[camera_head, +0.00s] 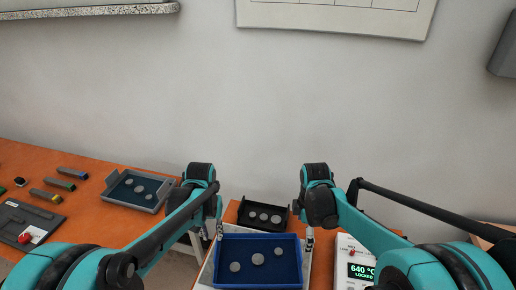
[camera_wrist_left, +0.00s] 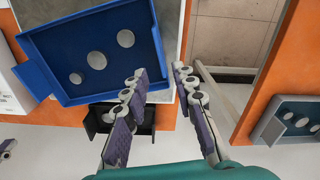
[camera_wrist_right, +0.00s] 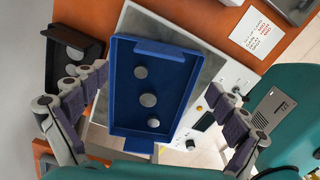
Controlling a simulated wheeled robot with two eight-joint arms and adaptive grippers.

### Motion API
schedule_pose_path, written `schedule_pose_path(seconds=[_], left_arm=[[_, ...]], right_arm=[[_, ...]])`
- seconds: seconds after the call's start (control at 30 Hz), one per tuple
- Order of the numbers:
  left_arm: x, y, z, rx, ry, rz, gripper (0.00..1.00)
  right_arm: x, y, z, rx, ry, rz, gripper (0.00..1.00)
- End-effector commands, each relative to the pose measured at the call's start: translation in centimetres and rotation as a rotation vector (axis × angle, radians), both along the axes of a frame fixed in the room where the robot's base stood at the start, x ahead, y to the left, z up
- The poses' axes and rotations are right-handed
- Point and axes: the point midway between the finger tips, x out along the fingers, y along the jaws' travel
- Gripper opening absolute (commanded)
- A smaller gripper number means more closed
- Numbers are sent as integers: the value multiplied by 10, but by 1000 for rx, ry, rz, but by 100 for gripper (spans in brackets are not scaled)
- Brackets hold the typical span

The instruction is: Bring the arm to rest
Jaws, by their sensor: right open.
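My left gripper (camera_head: 219,233) hangs at the left side of the blue tray (camera_head: 258,284). In the left wrist view, the fingers of this gripper (camera_wrist_left: 158,72) are parted with nothing between them. My right gripper (camera_head: 310,240) hangs at the tray's right side. In the right wrist view, the fingers of this gripper (camera_wrist_right: 156,80) are wide apart, with the tray (camera_wrist_right: 129,105) seen beyond and between them. Neither gripper holds the tray. The blue tray carries three grey discs and sits on the heater's pale plate (camera_wrist_right: 207,66).
A dark tray (camera_head: 246,222) with grey discs stands behind the blue tray. A grey-rimmed tray (camera_head: 113,198) lies on the orange table (camera_head: 98,164) at left. The heater's panel (camera_head: 360,270) at right reads 640 °C, LOCKED. The wall area above both grippers is clear.

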Motion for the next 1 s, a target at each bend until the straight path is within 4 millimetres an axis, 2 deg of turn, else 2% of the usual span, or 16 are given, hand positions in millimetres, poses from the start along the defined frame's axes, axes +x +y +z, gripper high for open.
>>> schedule_pose_path(seconds=[0.13,0.23,0.4,0.53,0.7,0.8,1.0], left_arm=[[-6,2,7,-1,-21,0,27],[-20,6,22,-5,-73,1,27],[-58,14,50,-10,-213,1,27],[-88,21,62,-11,-327,1,27],[-125,27,66,-9,-470,0,27],[-140,30,64,-6,-538,0,27],[-155,33,59,-2,-612,-1,27]], right_arm=[[-6,-2,7,2,-21,-53,98],[-20,-6,22,11,-72,-182,98],[-58,-15,50,66,-205,-532,98],[-88,-21,63,144,-304,-813,98],[-125,-28,67,284,-409,-1158,98],[-140,-30,65,367,-449,-1317,98],[-154,-33,60,472,-484,-1493,98]])
